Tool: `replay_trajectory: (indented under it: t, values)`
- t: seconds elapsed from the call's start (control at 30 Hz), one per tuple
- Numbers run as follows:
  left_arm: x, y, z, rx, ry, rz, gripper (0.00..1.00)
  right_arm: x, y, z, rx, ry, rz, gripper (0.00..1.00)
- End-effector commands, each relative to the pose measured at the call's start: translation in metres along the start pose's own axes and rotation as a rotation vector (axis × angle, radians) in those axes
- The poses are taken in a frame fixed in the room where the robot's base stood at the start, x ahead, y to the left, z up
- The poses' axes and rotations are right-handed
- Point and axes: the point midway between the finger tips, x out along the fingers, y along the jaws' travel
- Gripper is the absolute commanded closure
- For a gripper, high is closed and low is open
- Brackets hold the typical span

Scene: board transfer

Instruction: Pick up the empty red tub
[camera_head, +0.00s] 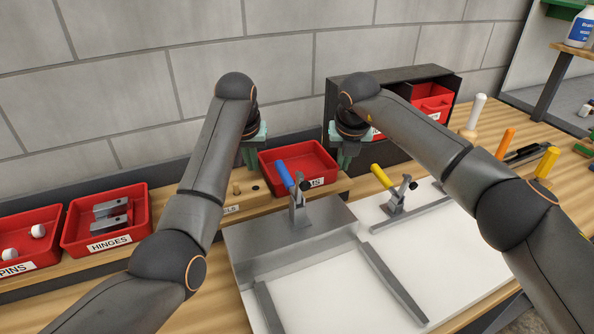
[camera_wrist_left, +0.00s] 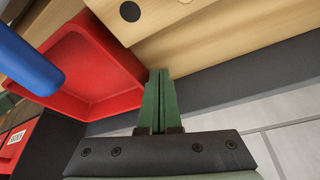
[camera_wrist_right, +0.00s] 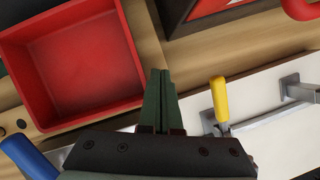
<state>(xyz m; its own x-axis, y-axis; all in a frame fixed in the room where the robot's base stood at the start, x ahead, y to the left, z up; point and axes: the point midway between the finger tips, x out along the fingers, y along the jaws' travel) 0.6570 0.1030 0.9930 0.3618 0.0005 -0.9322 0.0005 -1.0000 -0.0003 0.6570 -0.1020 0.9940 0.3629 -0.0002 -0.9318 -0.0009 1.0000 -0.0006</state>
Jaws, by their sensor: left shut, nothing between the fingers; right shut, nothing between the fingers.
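The empty red tub (camera_head: 307,158) sits on the wooden ledge at the back of the bench, between my two grippers. Its label is partly hidden behind a blue-handled clamp. My left gripper (camera_head: 250,165) is shut and empty beside the tub's left side. In the left wrist view the tub (camera_wrist_left: 90,75) lies left of the shut fingers (camera_wrist_left: 158,75), close to its rim. My right gripper (camera_head: 343,168) is shut and empty just off the tub's right side. In the right wrist view the tub (camera_wrist_right: 80,65) lies left of the shut fingers (camera_wrist_right: 158,75).
Clamps with blue (camera_head: 284,175) and yellow (camera_head: 381,176) handles stand in front, on a fixture with a white board (camera_head: 350,285). Red tubs of hinges (camera_head: 105,220) and pins (camera_head: 28,245) are at left. A dark cabinet (camera_head: 400,80) with red drawers stands behind my right arm.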

Motion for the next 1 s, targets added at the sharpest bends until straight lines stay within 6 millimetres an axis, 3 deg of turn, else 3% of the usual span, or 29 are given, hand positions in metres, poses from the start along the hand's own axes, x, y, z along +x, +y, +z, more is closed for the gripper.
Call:
replay_trajectory:
  t: [1.0]
  values:
    - [-0.002, 0.02, 0.0, 0.006, 0.0, 0.011, 1.0, -0.002, 0.021, 0.0, -0.006, -0.002, 0.015, 1.0]
